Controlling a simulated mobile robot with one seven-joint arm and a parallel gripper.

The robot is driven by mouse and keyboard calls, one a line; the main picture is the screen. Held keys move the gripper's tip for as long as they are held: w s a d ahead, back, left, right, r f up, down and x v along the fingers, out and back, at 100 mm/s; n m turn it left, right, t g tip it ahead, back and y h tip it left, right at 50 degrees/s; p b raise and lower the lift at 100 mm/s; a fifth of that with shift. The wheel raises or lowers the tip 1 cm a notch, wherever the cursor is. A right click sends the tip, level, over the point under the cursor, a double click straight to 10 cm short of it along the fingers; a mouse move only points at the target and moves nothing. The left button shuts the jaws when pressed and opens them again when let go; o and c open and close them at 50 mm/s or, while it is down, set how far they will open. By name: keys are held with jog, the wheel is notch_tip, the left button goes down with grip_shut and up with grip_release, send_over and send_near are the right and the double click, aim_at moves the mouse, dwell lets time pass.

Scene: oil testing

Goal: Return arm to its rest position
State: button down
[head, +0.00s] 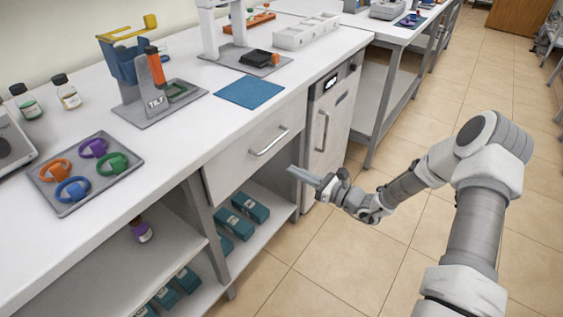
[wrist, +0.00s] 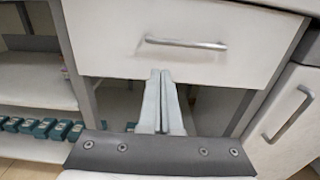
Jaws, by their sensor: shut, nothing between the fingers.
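My gripper (head: 304,175) is shut and empty, held in the air in front of the bench, just below the drawer handle's height. In the wrist view my gripper (wrist: 161,75) shows its two grey fingers together, pointing at the lower part of the drawer front. The white drawer (head: 231,161) is closed, with a metal bar handle (head: 269,141) that also shows in the wrist view (wrist: 187,43). The fingers look apart from the handle. My arm reaches in from the right over the floor.
A white cabinet (head: 330,117) stands right of the drawer. Open shelves below the bench hold several teal boxes (head: 250,207) and a purple-labelled bottle (head: 141,230). A tray (head: 84,172) of coloured rings and a blue mat (head: 249,92) lie on the bench. The tiled floor (head: 420,228) is clear.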

jog(key=shift+v, duration=0.95)
jog(key=s+a+r+n+g+h, duration=0.3)
jog(key=s+r+n+g+h, duration=0.2)
jog(key=s+r+n+g, duration=0.75)
jog(key=s+d+r+n+t+h, duration=0.4)
jog(key=s+d+r+n+h, duration=0.15)
jog(key=s, duration=0.35)
jog(key=s+d+r+n+t+h, duration=0.4)
jog(key=s+d+r+n, duration=0.3)
jog(key=s, duration=0.1)
notch_tip(320, 180, up, 16)
jog(key=p, duration=1.5)
jog(key=shift+s+d, duration=0.35)
jog(key=shift+a+h, duration=0.2)
jog(key=shift+h, duration=0.05)
